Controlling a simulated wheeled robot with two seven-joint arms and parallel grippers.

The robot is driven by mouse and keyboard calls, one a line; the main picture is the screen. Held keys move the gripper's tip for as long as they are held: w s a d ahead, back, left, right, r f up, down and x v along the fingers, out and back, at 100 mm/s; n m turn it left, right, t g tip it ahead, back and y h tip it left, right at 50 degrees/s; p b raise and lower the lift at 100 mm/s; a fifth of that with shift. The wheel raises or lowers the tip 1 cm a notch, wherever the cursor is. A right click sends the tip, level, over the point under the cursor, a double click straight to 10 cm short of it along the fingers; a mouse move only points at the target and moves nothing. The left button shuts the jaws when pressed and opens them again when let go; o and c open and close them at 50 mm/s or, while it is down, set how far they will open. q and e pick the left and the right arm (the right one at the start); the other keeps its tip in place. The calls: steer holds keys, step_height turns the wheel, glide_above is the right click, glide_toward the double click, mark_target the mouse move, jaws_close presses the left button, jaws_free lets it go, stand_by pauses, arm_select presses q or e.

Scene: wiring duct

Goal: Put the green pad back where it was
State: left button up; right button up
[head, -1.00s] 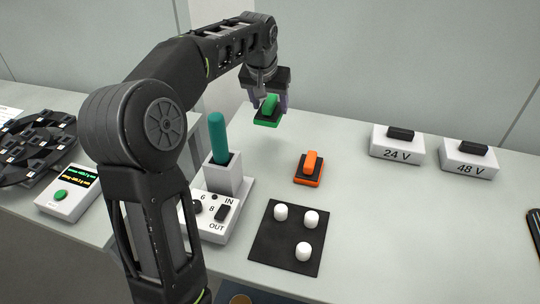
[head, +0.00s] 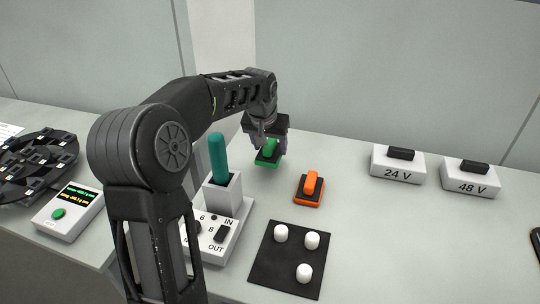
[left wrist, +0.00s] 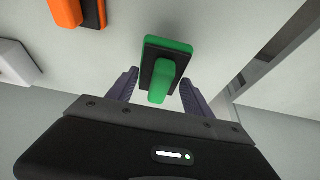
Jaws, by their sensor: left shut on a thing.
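The green pad (head: 266,160) has a black top plate and a green grip. My left gripper (head: 269,146) is shut on its grip, fingers pointing down. The pad is low over or on the table, behind and left of the orange pad (head: 309,187); I cannot tell whether it touches. In the left wrist view the green pad (left wrist: 181,46) is between the two fingers (left wrist: 160,88), and part of the orange pad (left wrist: 66,10) shows at the top left. My right gripper is not in view.
A white block with a teal rod (head: 219,158) stands left of the green pad. A black mat (head: 262,279) with white pegs lies in front. Boxes marked 24 V (head: 397,168) and 48 V (head: 470,187) stand at right. Bare table (head: 430,245) lies at the right front.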

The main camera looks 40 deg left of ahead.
mark_target(270, 155)
arm_select(q)
steer(key=shift+f, duration=1.85)
steer(key=o, duration=1.4)
steer(key=shift+c, duration=0.2)
steer(key=v, duration=1.2)
steer(key=shift+w, duration=0.1)
